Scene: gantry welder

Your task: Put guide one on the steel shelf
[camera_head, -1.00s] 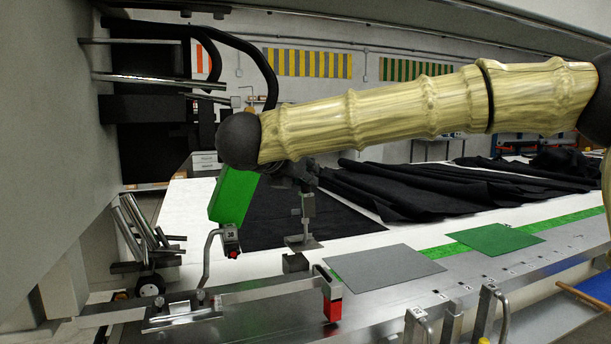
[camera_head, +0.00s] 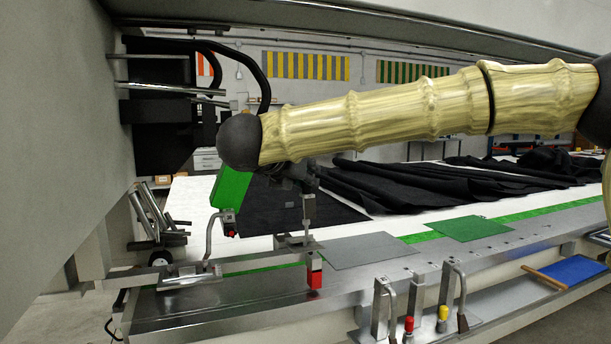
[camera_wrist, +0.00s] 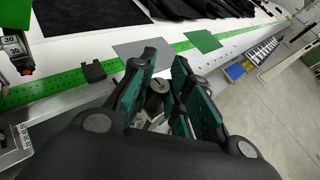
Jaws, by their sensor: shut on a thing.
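A green welding head (camera_head: 231,188) hangs left of my gripper. A grey sheet (camera_head: 363,250) and green sheet (camera_head: 468,228) lie to the right.

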